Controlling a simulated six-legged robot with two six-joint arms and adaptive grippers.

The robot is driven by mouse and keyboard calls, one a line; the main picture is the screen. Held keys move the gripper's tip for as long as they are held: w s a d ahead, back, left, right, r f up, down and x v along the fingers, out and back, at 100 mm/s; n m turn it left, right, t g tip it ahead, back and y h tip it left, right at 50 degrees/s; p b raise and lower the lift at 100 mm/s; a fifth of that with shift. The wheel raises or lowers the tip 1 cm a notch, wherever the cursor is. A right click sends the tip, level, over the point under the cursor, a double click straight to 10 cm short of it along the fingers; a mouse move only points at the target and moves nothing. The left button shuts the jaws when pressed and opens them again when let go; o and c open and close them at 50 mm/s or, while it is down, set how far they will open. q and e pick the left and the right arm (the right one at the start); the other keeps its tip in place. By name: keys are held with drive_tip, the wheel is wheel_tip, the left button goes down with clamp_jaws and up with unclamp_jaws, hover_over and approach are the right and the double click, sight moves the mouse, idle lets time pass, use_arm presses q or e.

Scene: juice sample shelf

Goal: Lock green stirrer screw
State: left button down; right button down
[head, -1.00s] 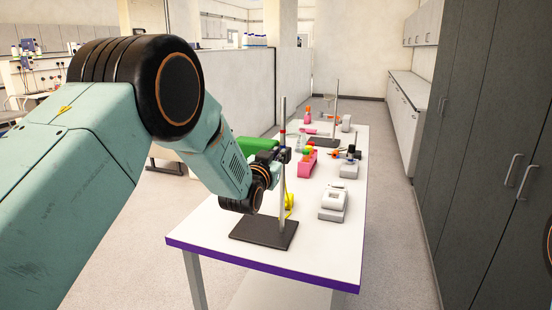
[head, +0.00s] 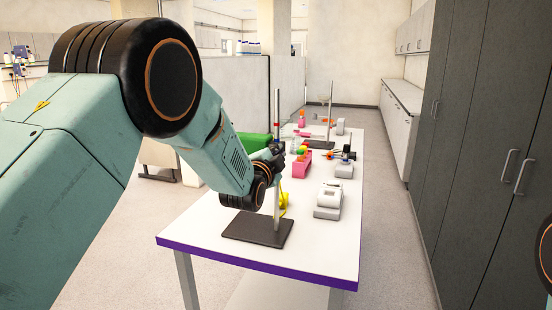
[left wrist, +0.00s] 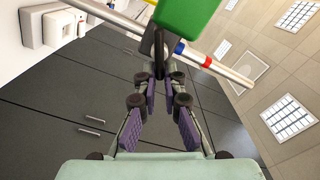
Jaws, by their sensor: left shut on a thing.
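The green stirrer (head: 254,141) is on the upright metal stand rod (head: 277,190), partly hidden behind my left arm in the head view. In the left wrist view the green body (left wrist: 187,18) is at the top, beside the rod with its red and blue bands. A dark screw (left wrist: 158,48) sticks out below the green body toward my fingers. My left gripper (left wrist: 160,76) is shut on this screw, with its purple-padded fingers below it. In the head view my left gripper (head: 272,158) is at the rod, and its fingertips are hard to make out. My right gripper is out of view.
The white table (head: 190,233) has a purple edge. The stand's dark base (head: 257,229) is near its front. A white device (head: 328,200), a pink rack (head: 301,166) and a second stand (head: 330,115) are farther along. Tall grey cabinets (head: 490,130) line the right.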

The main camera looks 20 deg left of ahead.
use_arm(q)
drive_tip(key=m+b, duration=0.1)
drive_tip(key=m, duration=0.1)
drive_tip(key=f+m+b, duration=0.1)
drive_tip(key=m, duration=0.2)
drive_tip(key=shift+d+f, duration=0.1)
drive_tip(key=shift+d, duration=0.1)
drive_tip(key=shift+m, duration=0.3)
drive_tip(key=c, duration=1.5)
unclamp_jaws()
drive_tip(key=shift+s+r, duration=0.2)
drive_tip(key=shift+s, duration=0.05)
drive_tip(key=shift+o, duration=0.2)
drive_tip(key=shift+w, duration=0.1)
drive_tip(key=shift+f, duration=0.1)
drive_tip(key=s, duration=1.2)
drive_tip(key=shift+a, duration=0.25)
